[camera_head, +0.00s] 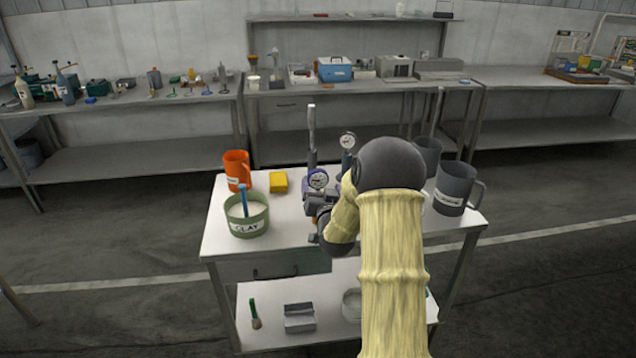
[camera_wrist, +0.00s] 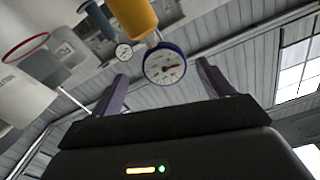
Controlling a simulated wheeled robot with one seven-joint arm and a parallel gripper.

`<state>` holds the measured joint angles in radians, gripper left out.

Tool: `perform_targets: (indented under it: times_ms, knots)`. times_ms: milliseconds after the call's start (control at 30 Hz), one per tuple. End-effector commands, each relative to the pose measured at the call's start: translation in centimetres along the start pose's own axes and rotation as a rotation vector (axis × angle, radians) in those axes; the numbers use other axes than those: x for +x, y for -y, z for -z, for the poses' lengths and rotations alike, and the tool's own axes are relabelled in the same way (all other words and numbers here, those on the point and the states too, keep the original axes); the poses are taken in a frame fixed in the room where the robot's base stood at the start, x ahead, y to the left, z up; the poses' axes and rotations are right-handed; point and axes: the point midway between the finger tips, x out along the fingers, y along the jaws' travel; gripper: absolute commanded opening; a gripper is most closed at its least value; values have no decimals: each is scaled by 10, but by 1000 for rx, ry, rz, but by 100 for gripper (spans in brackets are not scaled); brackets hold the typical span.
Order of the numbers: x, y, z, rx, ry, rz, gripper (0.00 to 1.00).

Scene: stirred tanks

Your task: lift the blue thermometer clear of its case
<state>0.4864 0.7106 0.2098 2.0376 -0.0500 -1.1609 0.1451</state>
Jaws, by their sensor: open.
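The blue thermometer (camera_head: 318,179) has a round white dial with a blue rim and stands near the middle of the white cart top. In the wrist view its dial (camera_wrist: 165,66) faces me, between and just beyond my two fingertips. My gripper (camera_head: 320,204) is at the thermometer, just below its dial in the head view. In the wrist view my gripper (camera_wrist: 162,74) is open, with a finger on either side of the dial and a gap showing.
A second dial gauge (camera_head: 348,141) stands close behind to the right. A green CLAY tub (camera_head: 246,222), an orange mug (camera_head: 236,170) and a yellow block (camera_head: 278,182) are to the left. Grey jugs (camera_head: 455,185) stand at the right.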

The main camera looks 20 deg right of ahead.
Motion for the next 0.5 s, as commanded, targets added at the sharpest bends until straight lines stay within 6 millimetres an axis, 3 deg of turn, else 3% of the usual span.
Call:
perform_targets:
  times_ms: [300,500]
  knots:
    - [40,5,4,1,1,0,80]
    - [48,5,4,0,0,0,80]
